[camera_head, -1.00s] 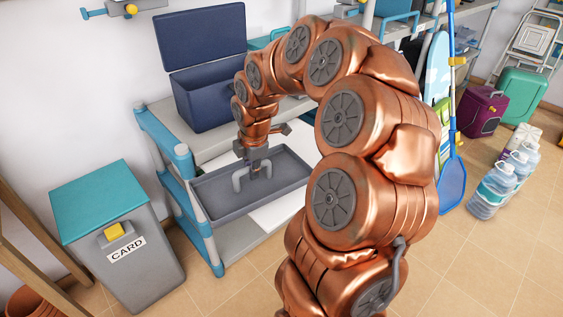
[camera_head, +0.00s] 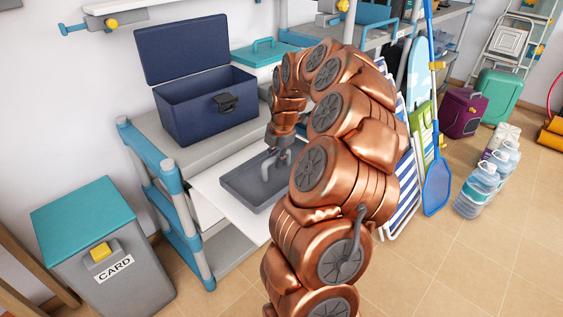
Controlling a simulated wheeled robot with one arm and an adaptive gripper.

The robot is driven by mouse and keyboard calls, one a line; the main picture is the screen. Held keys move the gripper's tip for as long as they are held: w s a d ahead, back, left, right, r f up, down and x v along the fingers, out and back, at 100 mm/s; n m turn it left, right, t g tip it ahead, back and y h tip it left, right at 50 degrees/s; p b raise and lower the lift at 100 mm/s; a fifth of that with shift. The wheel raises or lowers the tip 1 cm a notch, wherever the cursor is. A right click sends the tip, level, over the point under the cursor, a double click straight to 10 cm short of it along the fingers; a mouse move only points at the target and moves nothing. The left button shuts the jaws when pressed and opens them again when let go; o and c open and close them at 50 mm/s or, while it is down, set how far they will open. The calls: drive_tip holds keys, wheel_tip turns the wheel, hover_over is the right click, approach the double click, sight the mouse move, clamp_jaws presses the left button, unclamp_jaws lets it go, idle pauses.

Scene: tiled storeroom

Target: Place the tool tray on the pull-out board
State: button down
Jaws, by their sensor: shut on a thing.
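The grey tool tray (camera_head: 240,190) is a shallow rectangular tray with a raised handle in its middle. My gripper (camera_head: 272,167) is shut on that handle. The tray is level over the white pull-out board (camera_head: 222,205), which sticks out from the shelf below the top. Board surface shows left of the tray and in front of it. I cannot tell whether the tray touches the board or hangs just above it. My arm hides the tray's right end and the right part of the board.
A dark blue open cool box (camera_head: 208,112) stands on the grey shelf top (camera_head: 165,135) behind the tray. A grey card bin (camera_head: 105,255) stands further left. Water bottles (camera_head: 475,188) stand on the floor at right.

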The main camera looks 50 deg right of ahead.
sight(282, 167)
drive_tip(key=shift+w+d, duration=0.15)
drive_tip(key=shift+d, duration=1.1)
drive_tip(key=shift+f+p, duration=0.3)
drive_tip(key=shift+f, duration=1.55)
drive_tip(key=shift+f, duration=0.15)
drive_tip(key=c, duration=1.1)
unclamp_jaws()
